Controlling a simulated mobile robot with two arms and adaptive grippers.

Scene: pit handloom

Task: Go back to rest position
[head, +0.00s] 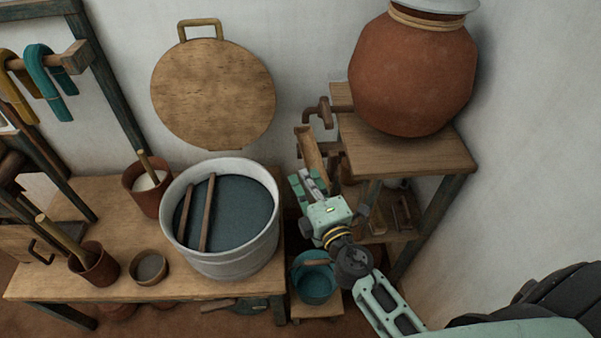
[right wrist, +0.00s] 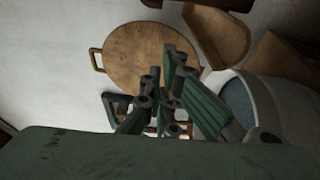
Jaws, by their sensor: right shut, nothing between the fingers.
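My right gripper (head: 307,184) is shut and empty. It is in the air between the white tub (head: 222,262) and the wooden stand (head: 405,158), near a wooden trough (head: 311,155) below a wooden tap. The green fingers also show in the right wrist view (right wrist: 172,98), with the round wooden lid (right wrist: 130,55) behind them and the tub (right wrist: 285,92) at the right. The right arm reaches in from the lower right of the head view. My left gripper is not in view.
A big clay pot (head: 412,75) stands on the stand. The round lid (head: 213,95) leans against the wall. The low table (head: 180,291) also bears clay cups (head: 96,268) and a small bowl (head: 150,267). A teal bucket (head: 315,284) is below the gripper.

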